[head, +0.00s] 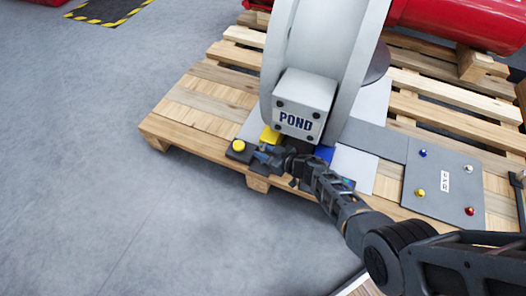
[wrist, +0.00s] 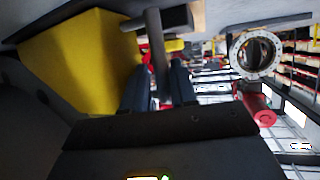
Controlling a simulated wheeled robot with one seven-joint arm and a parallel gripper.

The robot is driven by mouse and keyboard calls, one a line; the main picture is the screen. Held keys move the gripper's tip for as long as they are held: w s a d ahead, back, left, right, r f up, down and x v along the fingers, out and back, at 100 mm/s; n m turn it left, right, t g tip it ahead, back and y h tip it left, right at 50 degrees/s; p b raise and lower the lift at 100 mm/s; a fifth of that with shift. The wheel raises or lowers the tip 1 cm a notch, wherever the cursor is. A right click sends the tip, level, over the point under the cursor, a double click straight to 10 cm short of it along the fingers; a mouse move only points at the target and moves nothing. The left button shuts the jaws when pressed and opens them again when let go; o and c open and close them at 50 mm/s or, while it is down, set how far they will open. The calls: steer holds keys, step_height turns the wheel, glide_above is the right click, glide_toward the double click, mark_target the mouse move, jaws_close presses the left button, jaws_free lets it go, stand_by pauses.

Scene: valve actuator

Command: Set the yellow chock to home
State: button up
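The yellow chock (head: 270,136) sits at the foot of the grey box marked POND, at the pallet's front edge. In the wrist view, a large yellow block (wrist: 85,62), which looks like the chock, fills the upper left. My gripper (head: 262,153) is low in front of the chock, beside a dark base with a round yellow button (head: 238,146). In the wrist view, the two fingers of my gripper (wrist: 158,72) stand apart with a dark grey bar (wrist: 157,45) between them. I cannot tell whether they press on it.
The grey POND box (head: 303,105) and its large grey housing stand over the chock. A blue piece (head: 324,153) lies to the right. A grey panel (head: 440,185) with coloured knobs is farther right on the wooden pallet (head: 195,115).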

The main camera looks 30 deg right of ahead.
steer(key=p+v, duration=0.4)
steer(key=v, duration=0.3)
steer(key=shift+s, duration=0.25)
steer(key=shift+d, duration=0.1)
steer(key=s+a+r+m+t+h, duration=0.2)
steer(key=s+a+r, duration=0.1)
steer(key=s+r, duration=1.2)
steer(key=s+a+r+m+t+h, duration=0.1)
steer(key=s+a+r+h, duration=0.2)
steer(key=s+r, duration=1.15)
steer(key=s+r+p, duration=0.3)
steer(key=r+p, duration=1)
steer(key=r, duration=0.4)
steer(key=s+r+m+p, duration=0.1)
steer(key=s+r+p, duration=0.2)
steer(key=r+p, duration=1)
step_height(320, 180, up, 4)
steer(key=shift+s+a+r+g, duration=0.1)
steer(key=shift+s+a+g, duration=0.2)
steer(key=shift+s+g, duration=0.1)
